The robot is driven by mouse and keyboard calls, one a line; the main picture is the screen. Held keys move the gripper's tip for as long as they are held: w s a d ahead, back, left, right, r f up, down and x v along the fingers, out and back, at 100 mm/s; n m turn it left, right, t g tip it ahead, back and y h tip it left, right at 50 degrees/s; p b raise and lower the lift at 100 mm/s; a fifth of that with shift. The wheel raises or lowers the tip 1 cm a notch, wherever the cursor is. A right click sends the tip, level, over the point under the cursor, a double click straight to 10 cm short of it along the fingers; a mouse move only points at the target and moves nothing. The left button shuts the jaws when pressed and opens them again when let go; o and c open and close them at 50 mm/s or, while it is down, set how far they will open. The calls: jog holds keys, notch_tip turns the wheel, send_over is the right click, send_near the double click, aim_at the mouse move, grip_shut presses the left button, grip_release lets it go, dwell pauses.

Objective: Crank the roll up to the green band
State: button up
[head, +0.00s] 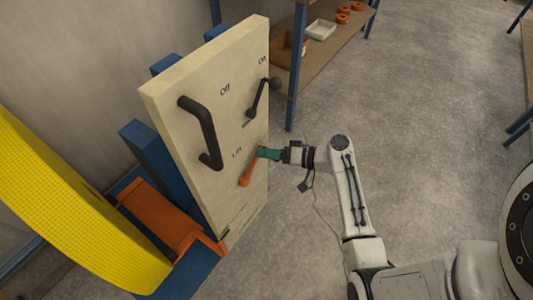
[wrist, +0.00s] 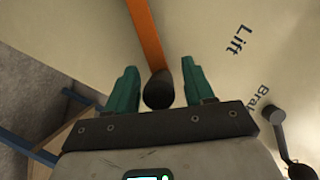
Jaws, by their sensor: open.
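The orange lift crank (head: 250,171) is on the lower part of the cream panel (head: 225,190), its arm slanting up and right. My gripper (head: 264,153), with green fingers, is at the crank's upper end in the head view. In the wrist view, the orange arm (wrist: 146,35) ends in a dark knob (wrist: 158,91). The knob sits between the two spread fingers of my gripper (wrist: 160,78), with gaps visible on both sides. The big yellow roll (head: 65,205) stands at the left, partly cut off. I cannot make out a green band on a gauge.
A black bar handle (head: 205,130) and a brake lever with a dark knob (head: 258,98) stick out from the panel above the crank. An orange bracket (head: 165,215) and blue frame stand beside the roll. A shelf (head: 325,50) is behind. The floor at right is open.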

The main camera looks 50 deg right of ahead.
jog(key=shift+w+a+f, duration=0.1)
jog(key=shift+w+a, duration=0.1)
jog(key=shift+w, duration=0.3)
grip_shut()
dwell(0.6)
